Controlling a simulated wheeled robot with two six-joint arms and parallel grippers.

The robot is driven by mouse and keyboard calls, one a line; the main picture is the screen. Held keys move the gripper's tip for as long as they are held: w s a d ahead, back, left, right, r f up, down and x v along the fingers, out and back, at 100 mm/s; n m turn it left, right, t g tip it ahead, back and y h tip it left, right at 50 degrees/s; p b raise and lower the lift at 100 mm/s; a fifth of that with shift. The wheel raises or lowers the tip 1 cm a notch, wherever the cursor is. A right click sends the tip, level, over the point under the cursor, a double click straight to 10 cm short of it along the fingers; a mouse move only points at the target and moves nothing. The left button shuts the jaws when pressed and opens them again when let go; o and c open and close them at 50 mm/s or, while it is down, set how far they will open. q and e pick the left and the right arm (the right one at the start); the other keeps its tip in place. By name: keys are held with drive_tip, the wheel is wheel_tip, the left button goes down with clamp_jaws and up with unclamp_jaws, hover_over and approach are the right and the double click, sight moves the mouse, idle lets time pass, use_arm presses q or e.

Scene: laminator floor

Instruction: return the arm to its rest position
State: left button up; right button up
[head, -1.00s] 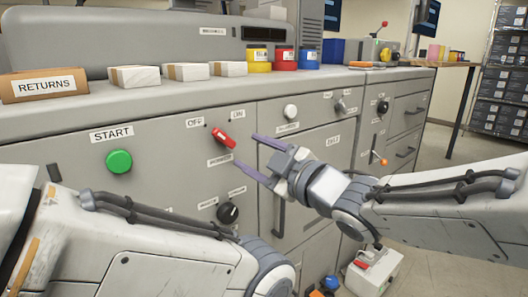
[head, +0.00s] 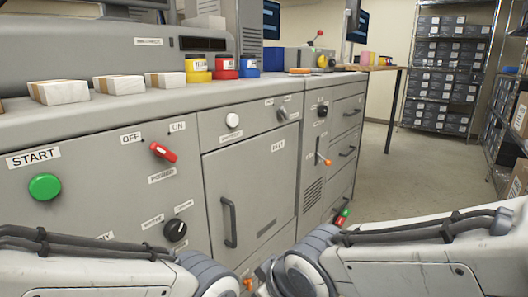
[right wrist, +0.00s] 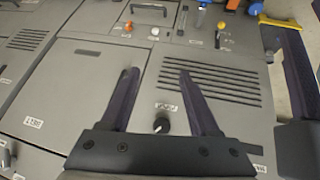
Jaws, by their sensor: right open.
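My right arm (head: 420,255) comes in from the right of the head view, low in front of the machine, and its gripper is hidden or out of frame there. In the right wrist view my right gripper (right wrist: 159,76) is open and empty, its two dark purple fingers apart above a grey panel with a black knob (right wrist: 161,125). My left arm (head: 90,262) crosses the lower left of the head view; its gripper does not show. The red power switch (head: 163,152) sits tilted below the OFF and ON labels, with no gripper at it.
The grey machine front has a green START button (head: 44,187), a black dial (head: 175,230) and an orange-tipped lever (head: 324,159). White boxes (head: 119,84) and coloured tubs (head: 223,67) stand on its top. Open floor (head: 390,168) lies to the right, before shelves (head: 437,80).

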drive_tip(key=s+d+f+m+g+h+p, duration=0.1)
drive_tip(key=s+d+f+g, duration=0.15)
drive_tip(key=s, duration=0.45)
drive_tip(key=s+d+f+m+g+h, duration=0.2)
drive_tip(key=s+d+g, duration=0.15)
drive_tip(key=s, duration=0.35)
wheel_tip(320, 180, up, 31)
drive_tip(key=p, duration=3)
drive_tip(key=shift+w+a+r+p, duration=0.2)
drive_tip(key=shift+a+p, duration=0.1)
drive_tip(key=shift+p, duration=0.1)
